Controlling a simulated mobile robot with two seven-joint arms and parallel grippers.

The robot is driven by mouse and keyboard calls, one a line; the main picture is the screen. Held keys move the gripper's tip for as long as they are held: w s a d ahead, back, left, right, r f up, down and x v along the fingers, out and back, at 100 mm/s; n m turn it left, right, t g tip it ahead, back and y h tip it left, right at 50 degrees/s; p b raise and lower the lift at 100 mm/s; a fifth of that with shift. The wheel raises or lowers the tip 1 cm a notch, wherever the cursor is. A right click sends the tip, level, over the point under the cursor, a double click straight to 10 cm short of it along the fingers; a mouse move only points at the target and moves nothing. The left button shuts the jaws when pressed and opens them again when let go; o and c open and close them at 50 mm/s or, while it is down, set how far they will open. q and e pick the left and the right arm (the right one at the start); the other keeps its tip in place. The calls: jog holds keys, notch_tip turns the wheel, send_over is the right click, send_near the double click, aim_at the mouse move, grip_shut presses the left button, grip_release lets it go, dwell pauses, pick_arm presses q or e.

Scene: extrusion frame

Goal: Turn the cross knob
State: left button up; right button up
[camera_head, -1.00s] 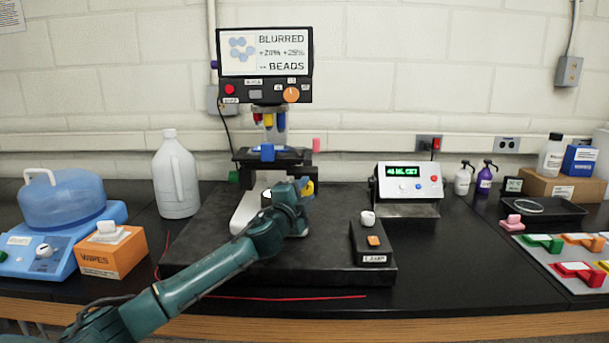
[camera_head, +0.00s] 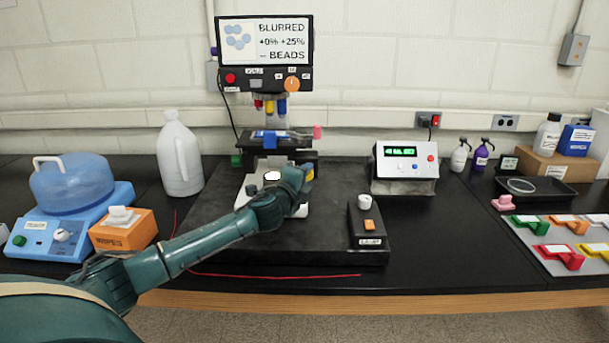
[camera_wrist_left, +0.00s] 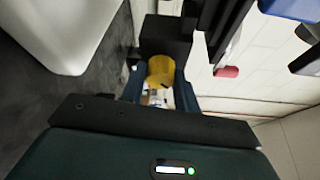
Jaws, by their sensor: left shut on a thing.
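A yellow knob (camera_head: 309,173) sits on the right side of the microscope's lower body, partly hidden behind my left gripper. In the left wrist view the yellow knob (camera_wrist_left: 161,71) is between the two fingers of my left gripper (camera_wrist_left: 159,88), which is shut on it. I cannot tell whether its shape is a cross. In the head view my left gripper (camera_head: 298,180) is at the microscope's right side, its fingertips mostly hidden by the wrist. The microscope screen (camera_head: 265,41) reads "BLURRED", "+0% +25%" and "BEADS". My right gripper is not in view.
The microscope stage (camera_head: 250,146) carries a blue piece; a pink knob (camera_head: 318,132) sticks out right. A lamp box (camera_head: 368,228) with a white knob stands front right. A white jug (camera_head: 180,158) and blue device (camera_head: 70,205) stand left, a display box (camera_head: 404,168) right.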

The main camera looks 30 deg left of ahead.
pick_arm(q)
jog(key=o, duration=1)
jog(key=shift+c, duration=0.2)
jog(key=s+d+b, duration=0.2)
jog(key=s+b, duration=0.1)
jog(key=s, duration=1)
jog(key=shift+r, duration=0.45)
jog(key=shift+d, duration=0.1)
